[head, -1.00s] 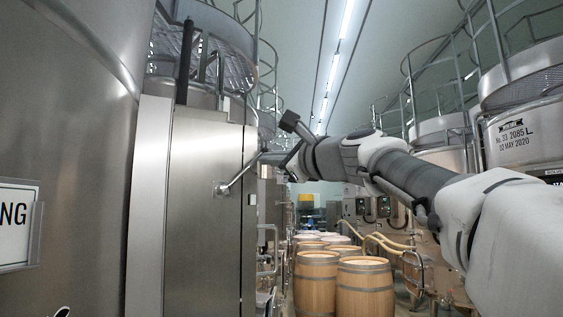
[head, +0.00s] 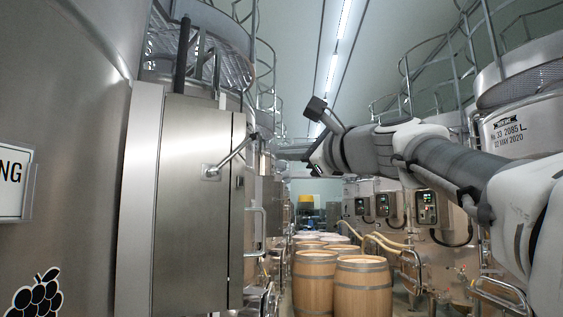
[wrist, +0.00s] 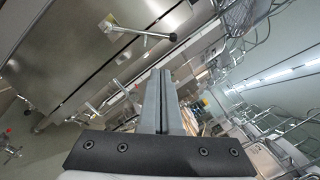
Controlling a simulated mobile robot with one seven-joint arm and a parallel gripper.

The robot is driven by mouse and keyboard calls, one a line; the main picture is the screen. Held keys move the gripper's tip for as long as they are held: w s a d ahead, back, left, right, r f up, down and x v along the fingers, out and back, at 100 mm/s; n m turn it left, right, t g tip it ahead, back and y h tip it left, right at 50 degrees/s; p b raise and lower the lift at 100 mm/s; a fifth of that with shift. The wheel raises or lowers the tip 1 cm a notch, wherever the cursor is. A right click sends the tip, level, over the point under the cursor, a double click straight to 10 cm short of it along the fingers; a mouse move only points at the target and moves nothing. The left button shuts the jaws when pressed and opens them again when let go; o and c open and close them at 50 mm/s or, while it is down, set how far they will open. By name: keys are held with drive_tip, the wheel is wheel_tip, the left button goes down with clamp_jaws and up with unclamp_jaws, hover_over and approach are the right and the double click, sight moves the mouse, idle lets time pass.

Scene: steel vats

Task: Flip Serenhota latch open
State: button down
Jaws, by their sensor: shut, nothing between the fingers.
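The latch is a steel lever (head: 230,158) on the front of a tall steel cabinet (head: 190,200) at the left. It slants from its square mount at lower left up to its free end at upper right. In the wrist view the lever (wrist: 145,33) is at the top, left of my fingertips. My gripper (head: 309,158) is right of the lever's free end, apart from it. In the wrist view its fingers (wrist: 163,73) are shut with nothing between them. No name is readable on the cabinet.
A large steel tank (head: 65,120) fills the left side. Wooden barrels (head: 362,285) stand in the aisle below my arm. More tanks (head: 520,125) with railings line the right. There is open air between my gripper and the cabinet.

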drive_tip(key=shift+b+v, duration=0.4)
drive_tip(key=shift+v, duration=1.9)
drive_tip(key=s+d+f+n+g+h, duration=0.1)
drive_tip(key=s+f+n+g+h, duration=0.3)
drive_tip(key=f, duration=1)
drive_tip(key=s+d+f+n+g+h, duration=0.1)
drive_tip(key=s+d+f+n+h, duration=0.25)
drive_tip(key=f, duration=1.05)
drive_tip(key=s+d+f+n+g+h, duration=0.2)
drive_tip(key=s+f+n, duration=0.3)
drive_tip(key=f, duration=0.6)
drive_tip(key=s+d+f+n+g+h, duration=0.2)
drive_tip(key=s+d+f+n, duration=0.2)
drive_tip(key=s+f, duration=0.6)
drive_tip(key=shift+d+f+n+g, duration=0.4)
drive_tip(key=shift+f+n, duration=0.15)
drive_tip(key=shift+n, duration=0.5)
drive_tip(key=shift+a+h, duration=0.15)
drive_tip(key=shift+h, duration=0.1)
